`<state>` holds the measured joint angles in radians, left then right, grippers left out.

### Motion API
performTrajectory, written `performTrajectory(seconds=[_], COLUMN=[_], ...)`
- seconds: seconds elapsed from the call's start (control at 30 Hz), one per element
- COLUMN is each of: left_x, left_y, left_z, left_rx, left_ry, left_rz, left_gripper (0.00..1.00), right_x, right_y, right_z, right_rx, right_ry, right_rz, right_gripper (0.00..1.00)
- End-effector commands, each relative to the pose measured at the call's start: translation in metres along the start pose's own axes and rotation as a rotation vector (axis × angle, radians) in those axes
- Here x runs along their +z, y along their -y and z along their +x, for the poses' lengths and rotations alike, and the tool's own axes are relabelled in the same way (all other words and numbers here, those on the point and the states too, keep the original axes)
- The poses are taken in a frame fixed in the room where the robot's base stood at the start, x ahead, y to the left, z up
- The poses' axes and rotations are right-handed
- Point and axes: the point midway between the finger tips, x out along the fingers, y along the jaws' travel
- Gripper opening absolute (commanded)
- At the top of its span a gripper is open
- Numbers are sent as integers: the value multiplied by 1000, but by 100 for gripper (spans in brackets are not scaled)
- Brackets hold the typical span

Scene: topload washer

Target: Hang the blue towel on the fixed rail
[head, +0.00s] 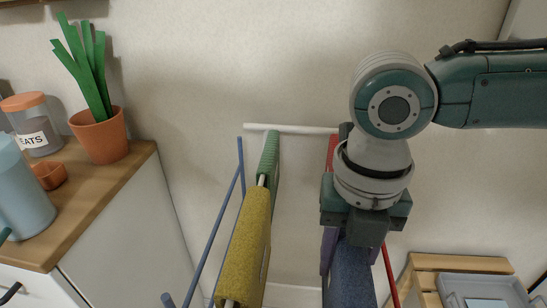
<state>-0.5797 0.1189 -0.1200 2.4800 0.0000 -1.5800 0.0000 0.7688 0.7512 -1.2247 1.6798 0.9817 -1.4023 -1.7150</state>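The blue towel (350,277) hangs in a fold at the bottom centre-right of the head view, its lower part cut off by the picture edge. My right gripper (367,236) points down at the towel's upper end and overlaps it in the picture. Its fingertips are largely hidden, so I cannot tell whether it grips the towel. A rack holds a blue rail (215,232) at left, a pale middle rail (229,303) and a red rail (390,274) at right. I cannot tell which is the fixed rail. My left gripper is not in view.
A yellow towel (246,245) and a green towel (269,158) hang on the middle rail. A purple towel (327,250) and a red one (332,150) are beside the blue towel. A white crossbar (290,128) spans behind. A counter (100,185) stands left; a wooden crate (440,262) right.

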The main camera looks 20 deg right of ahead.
Motion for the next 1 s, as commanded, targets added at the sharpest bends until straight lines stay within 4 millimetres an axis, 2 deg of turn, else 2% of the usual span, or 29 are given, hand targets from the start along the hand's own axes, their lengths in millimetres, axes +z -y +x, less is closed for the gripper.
performTrajectory(seconds=[0.37, 0.4, 0.67, 1.0], left_x=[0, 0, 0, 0], left_y=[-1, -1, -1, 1], left_z=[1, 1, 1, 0], left_rx=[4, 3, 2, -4], left_ry=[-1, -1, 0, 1], left_rz=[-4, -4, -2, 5], left_gripper=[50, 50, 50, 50], right_x=[0, 0, 0, 0], right_y=[0, 0, 0, 0], right_z=[2, 2, 2, -4], right_rx=[0, 0, 0, 0], right_ry=[0, 0, 0, 0], right_rz=[0, 0, 0, -1], right_gripper=[0, 47, 76, 77])
